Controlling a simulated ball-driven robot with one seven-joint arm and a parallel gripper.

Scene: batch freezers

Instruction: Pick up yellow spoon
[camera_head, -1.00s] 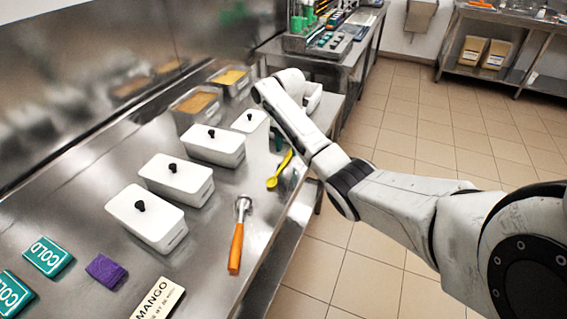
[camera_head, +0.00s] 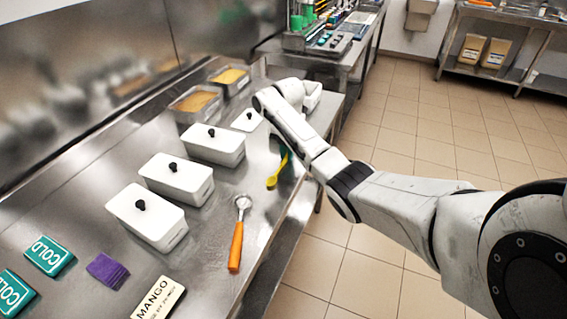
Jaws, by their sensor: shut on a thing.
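The yellow spoon (camera_head: 274,182) is near the right edge of the steel counter, beyond the orange-handled scoop. Its bowl end points toward me, and its handle runs up toward my forearm, where its far end is hidden. My arm reaches over the counter's right edge, and its wrist bends just above and behind the spoon. My gripper's fingers are hidden behind my own arm, so its contact with the spoon cannot be seen. A dark green item shows beside the spoon, partly covered by my arm.
Several white lidded tubs (camera_head: 176,178) stand in a row left of the spoon. An orange-handled scoop (camera_head: 236,245) lies nearer. A purple cloth (camera_head: 107,270), teal COLD signs (camera_head: 48,256) and a MANGO sign (camera_head: 158,299) lie at the front. Open floor is on the right.

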